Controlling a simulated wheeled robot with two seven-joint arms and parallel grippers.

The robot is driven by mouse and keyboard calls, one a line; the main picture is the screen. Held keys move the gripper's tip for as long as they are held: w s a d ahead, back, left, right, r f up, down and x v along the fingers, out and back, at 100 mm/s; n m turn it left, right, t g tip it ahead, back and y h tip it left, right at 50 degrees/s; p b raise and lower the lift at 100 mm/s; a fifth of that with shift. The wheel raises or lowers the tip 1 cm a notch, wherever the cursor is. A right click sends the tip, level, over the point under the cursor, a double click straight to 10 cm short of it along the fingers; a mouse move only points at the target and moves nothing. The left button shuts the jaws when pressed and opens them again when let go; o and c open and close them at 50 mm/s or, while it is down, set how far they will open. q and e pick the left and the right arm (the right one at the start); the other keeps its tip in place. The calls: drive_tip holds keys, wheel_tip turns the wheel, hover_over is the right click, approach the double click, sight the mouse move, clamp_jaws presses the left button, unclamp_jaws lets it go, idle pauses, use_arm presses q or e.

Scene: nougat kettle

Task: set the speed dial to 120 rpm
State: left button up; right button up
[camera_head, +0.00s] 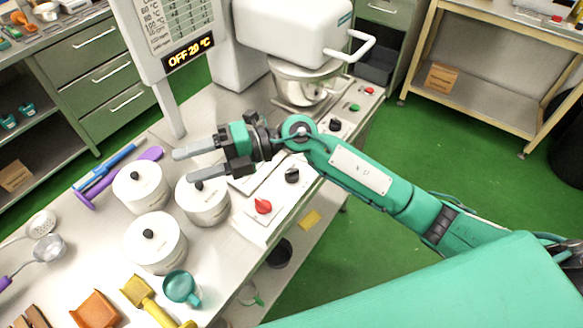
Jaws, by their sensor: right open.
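My right gripper (187,164) reaches in from the right and is open and empty, its fingers pointing left above the white lidded pots. A black knob (336,125) is on the front edge of the mixing machine base, beside a green button (354,107) and a red button (369,90). Another black knob (292,175) and a red knob (263,206) are on white panels nearer me. I cannot read which knob is the speed dial or its markings. The gripper is apart from all of the knobs. My left gripper is out of view.
The white mixing machine (292,28) has a metal bowl (303,82). A display (188,50) reads OFF 20 °C. White pots (155,242) stand left of the panels. A teal cup (181,287) and yellow scoop (150,300) lie near the front. Green floor lies right of the table.

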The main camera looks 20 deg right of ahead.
wheel_tip(320, 180, down, 5)
drive_tip(key=w+d+n+g+h, duration=0.1)
drive_tip(key=w+d+n+h, duration=0.15)
drive_tip(key=h, duration=0.35)
drive_tip(key=m+t+h, duration=0.2)
drive_tip(key=h, duration=1)
approach(292, 171)
drive_tip(key=f+p, duration=0.1)
drive_tip(key=f, duration=0.1)
drive_tip(key=f+p, duration=0.1)
drive_tip(key=f, duration=0.2)
drive_tip(key=f+p, duration=0.2)
drive_tip(key=f, duration=0.1)
drive_tip(key=shift+w+d, duration=0.15)
drive_tip(key=shift+w, duration=0.1)
drive_tip(key=shift+f, duration=0.7)
drive_tip(key=c, duration=1)
drive_tip(key=shift+m, duration=0.25)
